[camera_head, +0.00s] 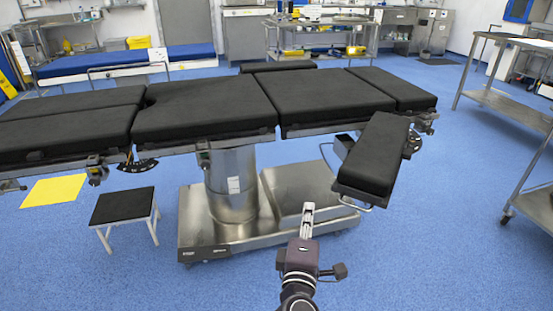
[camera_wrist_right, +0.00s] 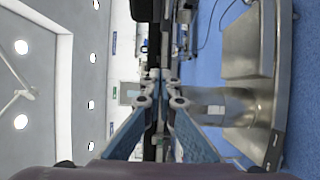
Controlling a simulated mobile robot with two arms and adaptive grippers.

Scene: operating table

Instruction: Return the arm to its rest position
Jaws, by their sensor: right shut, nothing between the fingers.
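My right gripper (camera_head: 308,208) comes in from the bottom of the head view. It points forward, in front of the operating table's base, with its dark wrist below it. Its fingers are together and empty. In the right wrist view the fingers (camera_wrist_right: 157,80) meet near the picture's middle, with nothing held between them. That view is turned on its side. My left gripper does not show in either view.
The operating table (camera_head: 205,100) has black pads and a steel base (camera_head: 200,225). Its black arm board (camera_head: 375,155) juts toward me, right of the gripper. A step stool (camera_head: 123,206) stands left; a steel trolley (camera_head: 508,103) stands right. Blue floor is free in front.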

